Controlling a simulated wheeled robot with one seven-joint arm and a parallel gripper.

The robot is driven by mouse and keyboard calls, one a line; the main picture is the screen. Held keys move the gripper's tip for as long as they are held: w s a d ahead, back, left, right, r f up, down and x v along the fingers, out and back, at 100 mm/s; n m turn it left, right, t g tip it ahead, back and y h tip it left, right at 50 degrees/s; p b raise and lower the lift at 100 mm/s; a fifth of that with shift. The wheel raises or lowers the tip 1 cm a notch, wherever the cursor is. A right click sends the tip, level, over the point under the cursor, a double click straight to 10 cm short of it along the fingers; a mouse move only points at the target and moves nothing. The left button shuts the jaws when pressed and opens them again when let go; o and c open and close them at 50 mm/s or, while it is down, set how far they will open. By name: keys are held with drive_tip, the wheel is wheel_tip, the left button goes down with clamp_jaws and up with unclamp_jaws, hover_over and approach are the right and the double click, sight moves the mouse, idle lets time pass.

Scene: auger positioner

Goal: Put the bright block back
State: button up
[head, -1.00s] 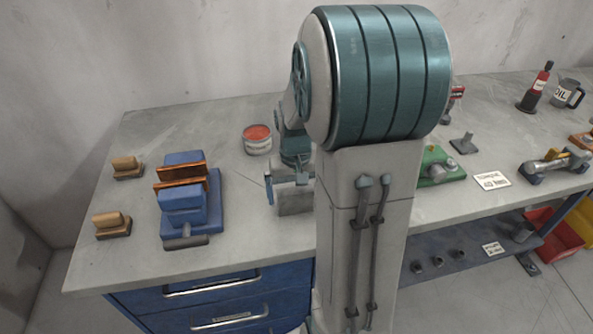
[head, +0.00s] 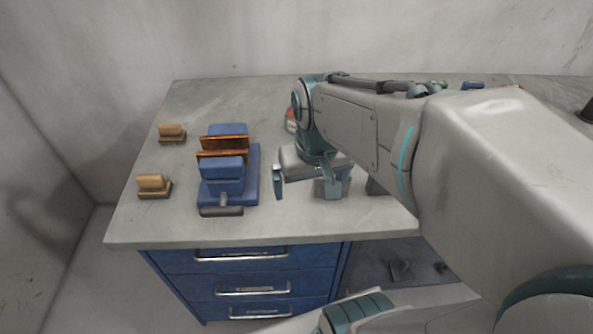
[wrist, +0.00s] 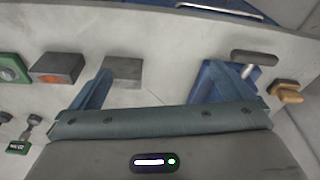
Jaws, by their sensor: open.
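A plain pale grey block (head: 332,188) stands on the bench right of the blue vise; it also shows in the wrist view (wrist: 124,70). I cannot be sure that it is the bright block. My gripper (head: 303,184) is open and empty, pointing down above the bench between vise and block. Its right finger overlaps the block in the head view; contact cannot be told. In the wrist view the fingers (wrist: 158,92) are wide apart with bare bench between them. The blue vise (head: 250,185) has copper-coloured jaw plates (head: 222,149).
Two wooden-handled pieces (head: 172,132) (head: 154,184) lie left of the vise. A grey box with an orange-red face (wrist: 57,68) and a green part (wrist: 10,68) show in the wrist view. Blue drawers (head: 250,288) are below.

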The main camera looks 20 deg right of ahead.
drive_tip(key=shift+s+a+f+n+t, duration=0.2)
drive_tip(key=shift+s+a, duration=0.3)
drive_tip(key=shift+s, duration=0.35)
drive_tip(key=shift+s+a+f+n+t, duration=0.2)
drive_tip(key=shift+s+a, duration=0.3)
drive_tip(key=shift+s, duration=0.3)
